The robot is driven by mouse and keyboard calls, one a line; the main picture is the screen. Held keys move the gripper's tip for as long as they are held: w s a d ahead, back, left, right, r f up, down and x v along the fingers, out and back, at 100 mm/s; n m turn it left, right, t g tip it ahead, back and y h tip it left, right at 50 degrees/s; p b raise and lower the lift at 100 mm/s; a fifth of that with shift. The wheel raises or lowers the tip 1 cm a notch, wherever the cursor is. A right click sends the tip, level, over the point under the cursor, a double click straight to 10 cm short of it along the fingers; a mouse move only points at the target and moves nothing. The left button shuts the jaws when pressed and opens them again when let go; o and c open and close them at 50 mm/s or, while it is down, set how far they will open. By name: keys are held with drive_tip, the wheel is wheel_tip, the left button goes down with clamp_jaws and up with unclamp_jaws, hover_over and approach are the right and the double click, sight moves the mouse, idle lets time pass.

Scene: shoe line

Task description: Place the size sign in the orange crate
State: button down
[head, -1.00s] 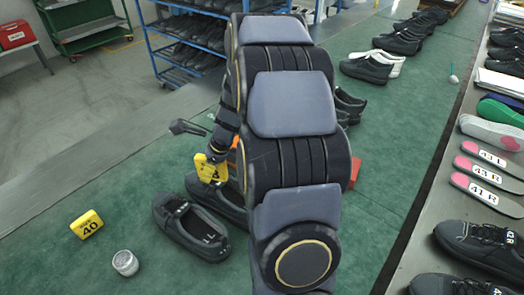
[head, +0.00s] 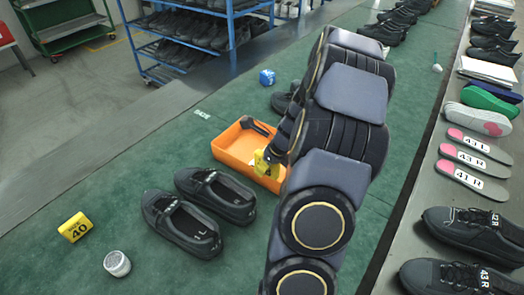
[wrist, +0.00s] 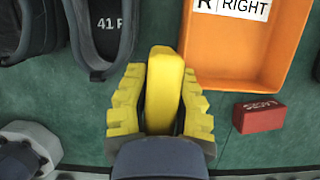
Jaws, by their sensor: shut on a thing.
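My gripper (head: 266,164) has yellow fingers and shows from above in the wrist view (wrist: 162,105). It is shut on a yellow size sign (wrist: 165,88), whose face is turned away so no number shows. The orange crate (head: 222,152) stands on the green bench, partly hidden by my arm in the head view. In the head view, the gripper overlaps the crate's right part. In the wrist view, the sign is just left of the crate (wrist: 262,50), which bears a "R RIGHT" label. I cannot tell the sign's height above the bench.
Two dark shoes (head: 185,222) stand left of the crate. Another yellow sign reading 40 (head: 75,228) and a grey round jar (head: 117,263) are further left. A red block (wrist: 260,116) lies near the crate.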

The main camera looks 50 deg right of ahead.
drive_tip(key=w+d+f, duration=0.2)
drive_tip(key=d+f, duration=0.1)
drive_tip(key=w+d+f, duration=0.5)
drive_tip(key=w+d, duration=0.1)
drive_tip(key=shift+d+f, duration=0.3)
drive_tip(key=shift+f, duration=0.1)
drive_tip(key=shift+w+d+f, duration=0.25)
drive_tip(key=shift+d+f, duration=0.05)
drive_tip(key=shift+f, duration=1.6)
drive_tip(key=c, duration=1.1)
unclamp_jaws()
drive_tip(key=shift+f, duration=0.15)
